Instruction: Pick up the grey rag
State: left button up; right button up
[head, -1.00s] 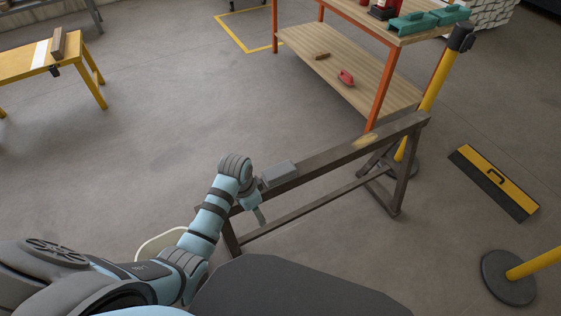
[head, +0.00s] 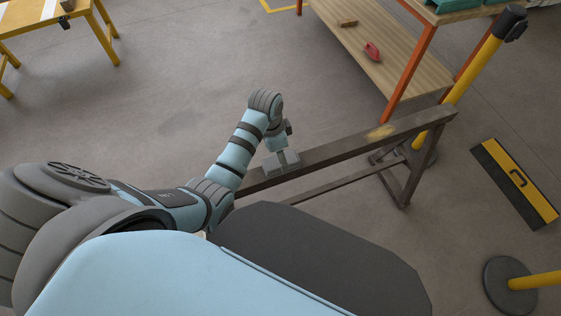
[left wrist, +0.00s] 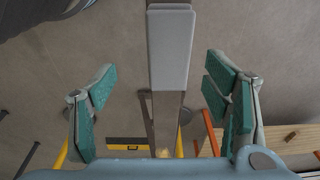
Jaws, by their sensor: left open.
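The grey rag (head: 290,164) lies folded flat on the near part of a dark brown beam (head: 340,149). In the left wrist view the rag (left wrist: 171,48) shows as a light grey rectangle along the beam, a little wider than it. My left gripper (head: 279,147) is over the rag in the head view and partly hides it. In the left wrist view my left gripper (left wrist: 160,85) is open, with teal-padded fingers on either side of the beam's line and clear gaps to the rag. My right gripper is not in view.
The beam stands on legs as a trestle, with a tan patch (head: 381,132) farther along. An orange-legged shelf (head: 385,62) stands behind, and a yellow post (head: 470,75) rises near the beam's far end. A yellow bench (head: 60,45) is at upper left. Floor between is clear.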

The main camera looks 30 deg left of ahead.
aim_at(271, 164)
pick_arm(q)
jog(key=f, duration=0.2)
jog(key=shift+w+f+b, duration=0.4)
jog(key=f+b, duration=0.1)
jog(key=f, duration=0.1)
jog(key=w+f, duration=0.1)
jog(key=shift+w+f+b, duration=0.15)
jog(key=shift+f+b, duration=0.25)
jog(key=shift+f, duration=0.3)
jog(key=shift+r, duration=0.2)
jog(key=shift+c, duration=1)
jog(key=c, duration=1)
jog(key=shift+c, duration=0.2)
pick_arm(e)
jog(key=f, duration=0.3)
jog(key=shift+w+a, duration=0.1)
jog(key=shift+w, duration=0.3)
